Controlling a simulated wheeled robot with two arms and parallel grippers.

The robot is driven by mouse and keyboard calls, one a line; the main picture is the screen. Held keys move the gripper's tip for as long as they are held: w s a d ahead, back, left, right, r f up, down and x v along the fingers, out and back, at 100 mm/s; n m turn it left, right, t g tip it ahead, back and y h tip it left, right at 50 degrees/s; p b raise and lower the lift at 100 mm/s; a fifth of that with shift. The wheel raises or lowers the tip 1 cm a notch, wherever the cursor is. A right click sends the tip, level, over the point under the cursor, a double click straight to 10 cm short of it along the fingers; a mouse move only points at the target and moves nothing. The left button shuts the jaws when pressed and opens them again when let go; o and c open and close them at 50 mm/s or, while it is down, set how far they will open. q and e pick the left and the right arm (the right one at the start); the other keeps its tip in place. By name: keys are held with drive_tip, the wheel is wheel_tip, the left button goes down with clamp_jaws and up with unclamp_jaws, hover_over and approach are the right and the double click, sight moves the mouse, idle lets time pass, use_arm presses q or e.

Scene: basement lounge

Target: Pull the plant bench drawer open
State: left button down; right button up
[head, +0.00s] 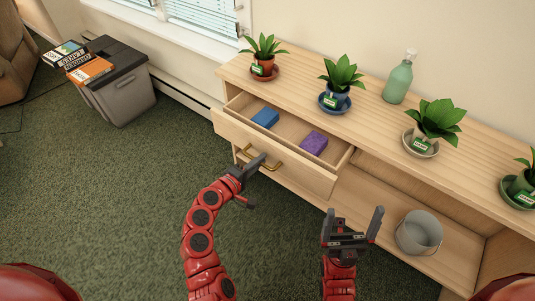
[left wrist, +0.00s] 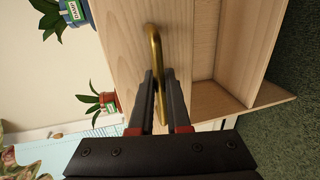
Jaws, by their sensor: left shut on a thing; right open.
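The light wood plant bench (head: 380,124) runs along the wall. Its drawer (head: 302,178) stands pulled out from the front, with a blue sponge (head: 266,117) and a purple sponge (head: 313,143) inside. A brass handle (head: 273,168) is on the drawer front. My left gripper (head: 258,162) is shut on the handle, and the left wrist view shows its fingers on either side of the brass bar (left wrist: 155,60). My right gripper (head: 352,226) is open and empty in front of the bench, below and right of the drawer.
Potted plants, one in a red pot (head: 263,66) and one in a blue pot (head: 335,96), and a green bottle (head: 398,80) stand on the bench top. A grey bucket (head: 419,232) sits on the lower shelf. A grey bin (head: 121,88) stands left. Green carpet (head: 110,200) lies clear at left.

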use_arm(q)
drive_tip(key=f+b+v, duration=0.1)
drive_tip(key=b+v, duration=0.1)
drive_tip(key=v, duration=0.5)
drive_tip(key=shift+s+a+f, duration=0.25)
drive_tip(key=shift+s+f, duration=0.05)
drive_tip(key=shift+s, duration=0.1)
drive_tip(key=c, duration=0.9)
unclamp_jaws()
drive_tip(key=shift+b+v, duration=0.85)
drive_tip(key=shift+v, duration=7.8)
